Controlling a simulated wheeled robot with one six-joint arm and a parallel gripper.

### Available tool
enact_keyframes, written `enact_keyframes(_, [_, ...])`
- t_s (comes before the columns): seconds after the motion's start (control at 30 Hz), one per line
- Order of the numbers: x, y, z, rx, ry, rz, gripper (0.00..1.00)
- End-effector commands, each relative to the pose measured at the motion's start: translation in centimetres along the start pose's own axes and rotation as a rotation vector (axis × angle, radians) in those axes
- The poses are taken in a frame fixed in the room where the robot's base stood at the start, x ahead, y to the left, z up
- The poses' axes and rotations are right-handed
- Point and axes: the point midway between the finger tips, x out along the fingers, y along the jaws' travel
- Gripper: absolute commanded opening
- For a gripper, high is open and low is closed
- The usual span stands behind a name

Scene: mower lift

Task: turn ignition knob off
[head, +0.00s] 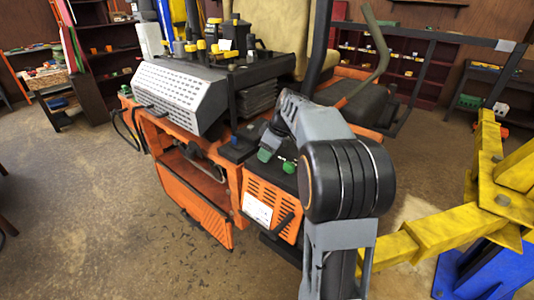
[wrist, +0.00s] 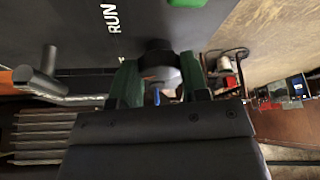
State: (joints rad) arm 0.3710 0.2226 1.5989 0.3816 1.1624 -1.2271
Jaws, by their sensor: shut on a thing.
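The ignition knob (wrist: 157,52) is a dark round part on a dark panel (wrist: 60,25) in the wrist view. The white word RUN is printed on the panel just above and left of it. My gripper (wrist: 158,72) has its two green fingers shut on the knob, one on each side. The knob's pointer is hidden, so I cannot tell its setting. In the head view the orange mower (head: 208,160) stands ahead, and my arm reaches over its near right end, covering much of the knob area.
A metal lever (wrist: 42,78) sticks out left of the fingers in the wrist view. A green button (head: 289,167) sits on the mower's near end. A yellow lift arm (head: 435,232) stands at the right.

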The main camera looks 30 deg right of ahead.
Motion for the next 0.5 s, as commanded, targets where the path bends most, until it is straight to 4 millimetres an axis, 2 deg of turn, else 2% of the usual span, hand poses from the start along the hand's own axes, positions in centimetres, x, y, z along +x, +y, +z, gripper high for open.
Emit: enact_keyframes(0.5, [-0.03, 0.04, -0.03, -0.099, 0.0, -0.041, 0.18])
